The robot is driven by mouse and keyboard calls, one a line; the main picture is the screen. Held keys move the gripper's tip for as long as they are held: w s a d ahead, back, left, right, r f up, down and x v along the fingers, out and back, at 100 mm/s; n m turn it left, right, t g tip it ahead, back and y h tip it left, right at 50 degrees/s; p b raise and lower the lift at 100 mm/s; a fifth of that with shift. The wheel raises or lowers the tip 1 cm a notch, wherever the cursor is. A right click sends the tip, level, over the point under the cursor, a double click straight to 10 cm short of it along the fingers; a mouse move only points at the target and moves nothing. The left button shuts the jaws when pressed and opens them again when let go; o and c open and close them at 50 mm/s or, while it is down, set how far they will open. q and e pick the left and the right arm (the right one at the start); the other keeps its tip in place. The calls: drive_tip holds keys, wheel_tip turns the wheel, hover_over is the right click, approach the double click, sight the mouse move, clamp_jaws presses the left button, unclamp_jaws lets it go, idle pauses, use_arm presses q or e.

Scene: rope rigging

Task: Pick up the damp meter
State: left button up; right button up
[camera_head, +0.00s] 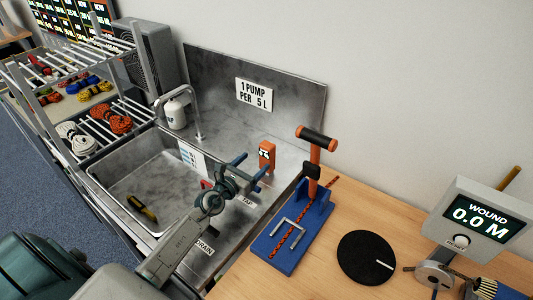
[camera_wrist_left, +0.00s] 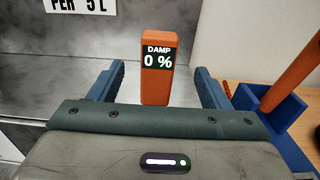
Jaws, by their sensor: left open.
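The damp meter (camera_head: 266,156) is a small upright orange block with a dark display, standing on the metal sink counter near the back splash. In the left wrist view the damp meter (camera_wrist_left: 156,80) reads "DAMP 0 %" and stands upright ahead, between the lines of the two fingers. My left gripper (camera_head: 250,166) is open, its blue fingers just in front of and beside the meter. In the left wrist view the open gripper (camera_wrist_left: 158,88) has a clear gap on each side of the meter. My right gripper does not show.
A blue rope jig (camera_head: 292,240) with an orange-handled tool (camera_head: 315,155) stands right of the sink. The sink basin (camera_head: 130,190) holds a dark and yellow tool (camera_head: 141,209). A tap and white bottle (camera_head: 176,112) are at the left. A "WOUND 0.0 M" display (camera_head: 473,217) is far right.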

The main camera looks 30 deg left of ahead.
sight(264, 153)
use_arm(q)
drive_tip(key=w, duration=0.2)
drive_tip(key=d, duration=0.1)
drive_tip(key=shift+w+d+r, duration=0.1)
drive_tip(key=shift+w+r, duration=0.2)
drive_tip(key=shift+w, duration=0.1)
drive_tip(key=shift+w+f, duration=0.15)
drive_tip(key=shift+w, duration=0.2)
drive_tip(key=w, duration=0.1)
drive_tip(key=w+b, duration=0.1)
drive_tip(key=w, duration=0.1)
drive_tip(key=shift+w+a+f, duration=0.1)
drive_tip(key=shift+a+f, duration=0.1)
drive_tip(key=shift+a, duration=0.1)
drive_tip(key=shift+w+d, duration=0.25)
drive_tip(key=shift+w, duration=0.75)
drive_tip(key=shift+r, duration=0.1)
drive_tip(key=c, duration=1.1)
drive_tip(key=shift+c, duration=0.2)
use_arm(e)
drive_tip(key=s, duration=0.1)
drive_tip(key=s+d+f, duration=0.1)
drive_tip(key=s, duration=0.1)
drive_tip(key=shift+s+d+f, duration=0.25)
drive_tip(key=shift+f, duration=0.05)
